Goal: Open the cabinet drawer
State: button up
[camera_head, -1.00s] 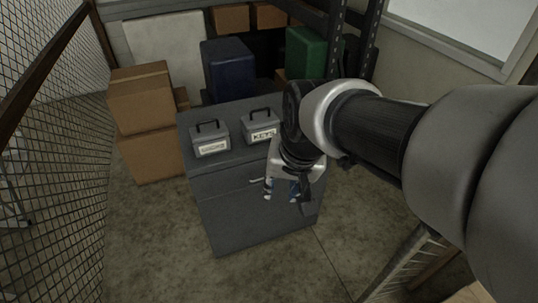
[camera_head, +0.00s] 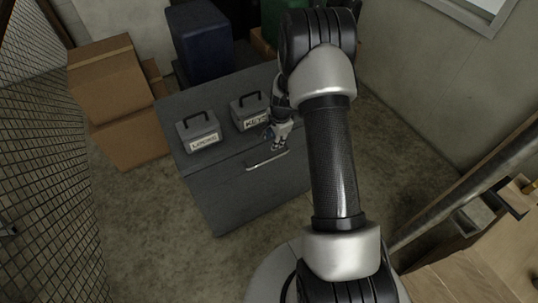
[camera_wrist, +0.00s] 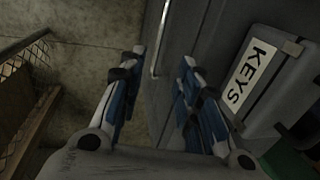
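The grey cabinet (camera_head: 225,172) stands in the middle of the body camera view, with a drawer front across its upper part. The drawer looks shut. Its silver bar handle (camera_head: 267,160) is clear of my gripper, and the handle also shows in the wrist view (camera_wrist: 161,40), beyond the fingertips. My gripper (camera_head: 276,143) hangs just above the handle at the cabinet's front top edge, beside the KEYS box. In the wrist view my gripper (camera_wrist: 162,75) has its blue-padded fingers spread apart with nothing between them.
A grey box labelled KEYS (camera_head: 250,111) and a second grey labelled box (camera_head: 199,132) stand on the cabinet top. Cardboard boxes (camera_head: 112,100) are stacked at left, beside a mesh fence (camera_head: 45,160). Floor in front of the cabinet is clear.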

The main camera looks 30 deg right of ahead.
aim_at(270, 160)
jog(key=w+f+b, duration=0.1)
jog(key=f, duration=0.4)
jog(key=w+f+b, duration=0.1)
jog(key=f+b, duration=0.1)
jog(key=f, duration=0.4)
jog(key=w+f+b, duration=0.1)
jog(key=f, duration=0.4)
jog(key=shift+w+a+f, duration=0.1)
jog(key=shift+w+f, duration=0.05)
jog(key=shift+f, duration=0.05)
jog(key=shift+c, duration=0.5)
grip_shut()
